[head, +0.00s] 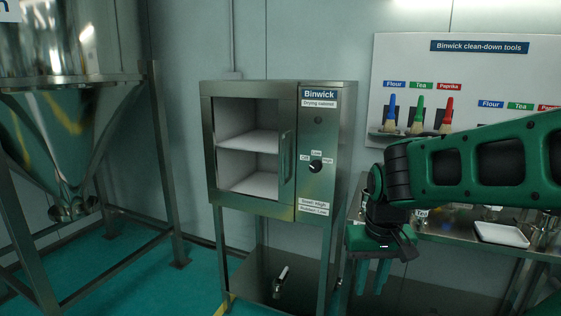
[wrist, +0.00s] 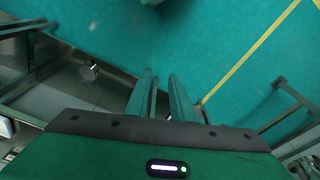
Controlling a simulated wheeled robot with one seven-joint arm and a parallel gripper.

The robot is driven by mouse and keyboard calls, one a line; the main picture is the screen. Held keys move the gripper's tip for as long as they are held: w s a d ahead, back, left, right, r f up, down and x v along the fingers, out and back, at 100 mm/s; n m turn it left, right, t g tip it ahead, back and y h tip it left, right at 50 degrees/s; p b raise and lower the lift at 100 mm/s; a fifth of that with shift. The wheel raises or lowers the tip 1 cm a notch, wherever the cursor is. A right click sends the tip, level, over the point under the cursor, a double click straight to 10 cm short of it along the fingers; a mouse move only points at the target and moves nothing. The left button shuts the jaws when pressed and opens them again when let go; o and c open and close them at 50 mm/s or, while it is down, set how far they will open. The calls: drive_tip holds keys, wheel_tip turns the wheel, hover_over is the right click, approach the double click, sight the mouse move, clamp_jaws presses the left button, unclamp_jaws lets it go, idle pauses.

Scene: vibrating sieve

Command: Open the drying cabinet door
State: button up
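The Binwick drying cabinet (head: 250,203) stands on a metal frame in the middle of the head view. Its door (head: 206,150) looks shut, with a large window that shows two white shelves inside. A vertical bar handle (head: 287,157) is on the door's right side. My gripper (head: 371,285) hangs to the right of the cabinet and below the handle, fingers pointing down, apart from the door. In the wrist view the two green fingers (wrist: 161,80) stand apart with nothing between them, above the floor. The door and handle cannot be made out in the wrist view.
A control panel with a dark knob (head: 316,167) is right of the door. A steel hopper (head: 60,120) on legs stands at left. A bench with a white tray (head: 501,234) and a tool board (head: 460,75) are at right, partly behind my arm. Floor shows between hopper and cabinet.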

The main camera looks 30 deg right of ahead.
drive_tip(key=w+d+r+t+h, duration=0.1)
drive_tip(key=w+d+t, duration=0.15)
drive_tip(key=w, duration=0.55)
drive_tip(key=w+d+t+h, duration=0.15)
drive_tip(key=w+d, duration=0.25)
drive_tip(key=w, duration=0.4)
drive_tip(key=n+t+h, duration=0.2)
drive_tip(key=t, duration=1)
approach(284, 158)
drive_tip(key=x, duration=1.1)
drive_tip(key=shift+a, duration=0.1)
drive_tip(key=shift+c, duration=0.4)
clamp_jaws()
